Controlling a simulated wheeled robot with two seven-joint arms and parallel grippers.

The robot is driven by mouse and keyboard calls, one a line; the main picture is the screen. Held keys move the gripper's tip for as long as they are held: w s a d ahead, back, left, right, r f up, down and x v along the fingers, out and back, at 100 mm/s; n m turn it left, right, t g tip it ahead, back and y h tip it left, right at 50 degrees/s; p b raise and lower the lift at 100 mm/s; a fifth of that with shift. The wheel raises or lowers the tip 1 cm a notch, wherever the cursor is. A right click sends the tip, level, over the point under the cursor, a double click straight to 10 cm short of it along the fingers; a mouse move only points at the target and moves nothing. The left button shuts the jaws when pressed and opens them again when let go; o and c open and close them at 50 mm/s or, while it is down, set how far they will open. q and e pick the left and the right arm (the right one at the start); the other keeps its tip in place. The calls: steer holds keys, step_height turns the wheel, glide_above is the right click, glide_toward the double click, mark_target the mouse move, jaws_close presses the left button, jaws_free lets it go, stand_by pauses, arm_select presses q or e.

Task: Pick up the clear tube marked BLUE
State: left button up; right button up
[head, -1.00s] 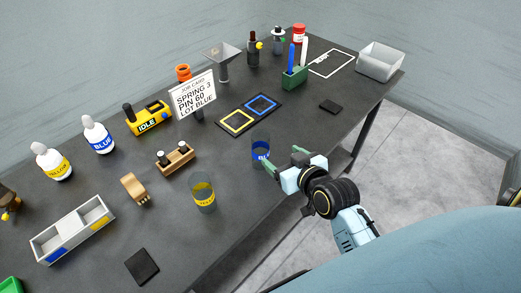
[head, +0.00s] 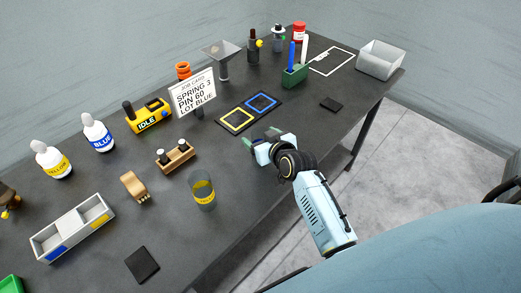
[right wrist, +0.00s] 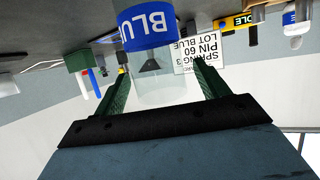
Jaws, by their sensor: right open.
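The clear tube marked BLUE (right wrist: 148,27) shows in the right wrist view, a see-through cylinder with a blue band and white letters. My open right gripper (right wrist: 161,65) has its two green fingers on either side of the tube, with gaps that look free. In the head view my right gripper (head: 259,137) is low over the table just in front of the framed pad, and it hides most or all of the tube. My left gripper is not in view.
A clear tube with a yellow band (head: 202,192) stands to the left of the gripper. The pad with yellow and blue squares (head: 248,113) lies just behind it. A wooden block with pegs (head: 175,156) and the job card (head: 193,94) are farther left.

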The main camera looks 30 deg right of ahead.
steer(key=shift+w+f, duration=0.1)
steer(key=shift+w, duration=0.1)
steer(key=c, duration=1.3)
steer(key=shift+c, duration=0.2)
